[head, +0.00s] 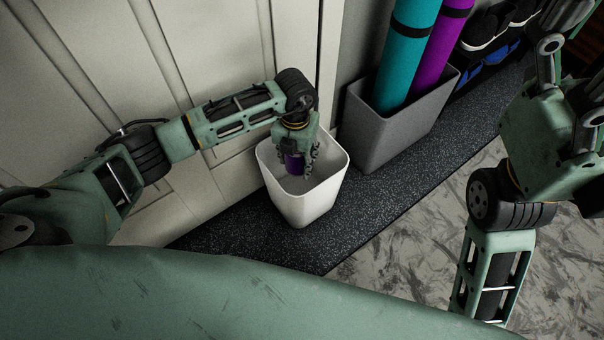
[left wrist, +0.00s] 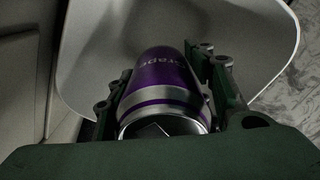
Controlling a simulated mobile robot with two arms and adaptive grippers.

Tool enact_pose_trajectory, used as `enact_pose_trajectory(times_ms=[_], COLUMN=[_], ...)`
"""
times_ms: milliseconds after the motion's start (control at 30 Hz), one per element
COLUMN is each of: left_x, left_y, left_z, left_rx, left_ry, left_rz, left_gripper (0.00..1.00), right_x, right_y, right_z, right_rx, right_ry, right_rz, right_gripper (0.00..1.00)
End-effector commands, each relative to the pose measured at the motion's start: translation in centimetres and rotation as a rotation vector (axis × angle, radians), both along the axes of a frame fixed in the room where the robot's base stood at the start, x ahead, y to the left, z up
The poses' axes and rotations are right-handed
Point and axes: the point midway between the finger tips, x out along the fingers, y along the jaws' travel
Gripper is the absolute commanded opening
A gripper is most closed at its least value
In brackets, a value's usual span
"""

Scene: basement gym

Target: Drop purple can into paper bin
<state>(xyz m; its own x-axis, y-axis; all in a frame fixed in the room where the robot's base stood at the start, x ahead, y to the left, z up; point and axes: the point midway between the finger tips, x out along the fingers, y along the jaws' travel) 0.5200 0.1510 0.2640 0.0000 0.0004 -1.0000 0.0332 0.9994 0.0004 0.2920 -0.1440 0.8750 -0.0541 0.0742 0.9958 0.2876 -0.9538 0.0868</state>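The purple can (head: 293,163) is between the fingers of my left gripper (head: 298,160), at the mouth of the white paper bin (head: 308,208). In the left wrist view the can (left wrist: 163,82) shows its purple side with lettering and its silver end towards the camera. The fingers of my left gripper (left wrist: 165,85) lie along both sides of it, shut on it. The bin's pale inside (left wrist: 95,50) is beyond the can. My right gripper (head: 570,85) is partly in view at the right edge, away from the bin; its fingertips are not clear.
A grey bin (head: 395,135) with a teal roll (head: 408,50) and a purple roll (head: 440,50) stands right of the white bin on a dark speckled mat (head: 365,200). A shoe rack (head: 490,45) is beyond. A pale panelled door (head: 215,50) is behind my left arm.

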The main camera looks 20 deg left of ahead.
Motion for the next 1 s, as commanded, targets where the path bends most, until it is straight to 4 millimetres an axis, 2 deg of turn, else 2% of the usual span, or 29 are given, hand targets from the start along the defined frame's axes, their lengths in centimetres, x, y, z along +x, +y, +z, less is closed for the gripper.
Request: enact_pose_trajectory(times_ms=[33, 200, 567, 733, 1000], left_x=[0.0, 0.0, 0.0, 0.1, 0.1], left_y=[0.0, 0.0, 0.0, 0.0, 0.0], left_z=[0.0, 0.0, 0.3, 2.6, 8.4], left_rx=[0.000, 0.000, -0.001, -0.001, -0.001], left_ry=[0.000, 0.000, -0.001, -0.004, -0.004], left_rz=[0.000, 0.000, 0.000, -0.002, -0.001], left_gripper=[0.54, 0.69, 0.69, 0.69, 0.69], right_x=[0.0, 0.0, 0.1, 0.0, 0.0], right_y=[0.0, 0.0, 0.0, 0.0, 0.0], right_z=[0.0, 0.0, 0.0, 0.0, 0.0], right_rx=[0.000, 0.000, 0.000, 0.000, 0.001], right_ry=[0.000, 0.000, 0.002, 0.002, 0.001], right_rz=[0.000, 0.000, 0.000, 0.000, 0.000], right_gripper=[0.80, 0.80, 0.80, 0.80, 0.80])
